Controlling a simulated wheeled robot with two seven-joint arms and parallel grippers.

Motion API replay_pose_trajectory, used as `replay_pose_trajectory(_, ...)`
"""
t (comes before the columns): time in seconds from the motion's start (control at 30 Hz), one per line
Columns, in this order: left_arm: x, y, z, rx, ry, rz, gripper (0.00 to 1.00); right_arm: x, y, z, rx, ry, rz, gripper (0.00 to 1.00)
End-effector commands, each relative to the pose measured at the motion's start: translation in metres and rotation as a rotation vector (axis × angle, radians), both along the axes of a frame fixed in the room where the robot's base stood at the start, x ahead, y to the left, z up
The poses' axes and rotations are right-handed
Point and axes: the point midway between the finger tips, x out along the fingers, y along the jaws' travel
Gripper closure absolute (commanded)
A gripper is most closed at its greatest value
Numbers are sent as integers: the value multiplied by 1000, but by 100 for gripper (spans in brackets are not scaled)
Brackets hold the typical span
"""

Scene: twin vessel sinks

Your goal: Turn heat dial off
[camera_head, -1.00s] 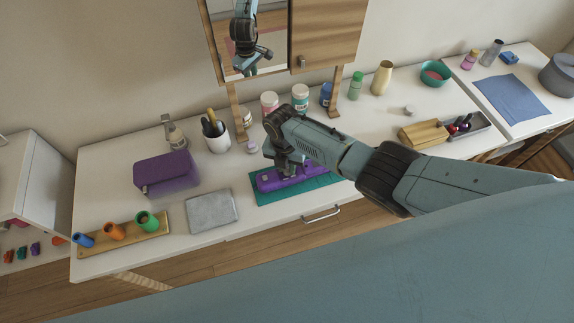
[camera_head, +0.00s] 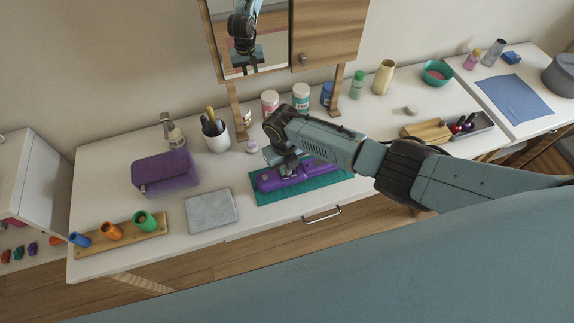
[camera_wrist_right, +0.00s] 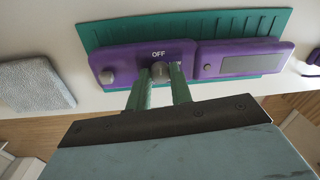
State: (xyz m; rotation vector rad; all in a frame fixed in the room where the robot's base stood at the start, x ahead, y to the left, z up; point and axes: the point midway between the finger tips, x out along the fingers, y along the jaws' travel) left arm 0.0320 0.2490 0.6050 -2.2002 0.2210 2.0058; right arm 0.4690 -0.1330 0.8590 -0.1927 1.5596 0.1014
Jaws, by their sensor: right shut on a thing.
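A purple device (camera_head: 318,170) lies on a teal mat (camera_head: 330,181) near the front edge of the white table; it also shows in the right wrist view (camera_wrist_right: 235,50). A grey round heat dial (camera_wrist_right: 160,71) stands on it, under the white word OFF. A second label beside the dial is partly covered by a finger. My right gripper (camera_head: 283,175) is over the device. In the right wrist view its two green fingers (camera_wrist_right: 160,82) are shut on the heat dial, one on each side. The dial's pointer cannot be made out. My left gripper is not in view.
A grey pad (camera_head: 211,210) and a purple box (camera_head: 165,172) lie left of the mat. A cup with tools (camera_head: 215,136) and several jars (camera_head: 300,97) stand behind. A wooden holder (camera_head: 125,232) with coloured cups is at front left. A mirror cabinet (camera_head: 330,35) is above.

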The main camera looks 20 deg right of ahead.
Motion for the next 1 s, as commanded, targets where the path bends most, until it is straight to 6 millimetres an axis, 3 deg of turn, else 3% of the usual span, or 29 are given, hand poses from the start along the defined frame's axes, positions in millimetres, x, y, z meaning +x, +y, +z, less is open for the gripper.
replay_pose_trajectory(0.67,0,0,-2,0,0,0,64,-1,0,-1,-1,2,61,100)
replay_pose_trajectory(0.7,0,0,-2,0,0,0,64,-1,0,-1,-1,2,61,75)
replay_pose_trajectory(0.8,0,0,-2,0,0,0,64,-1,0,-1,-1,2,60,62)
replay_pose_trajectory(0.87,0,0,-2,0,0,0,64,-1,0,-1,-1,1,60,56)
replay_pose_trajectory(1.0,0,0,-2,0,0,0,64,0,0,0,-1,1,59,56)
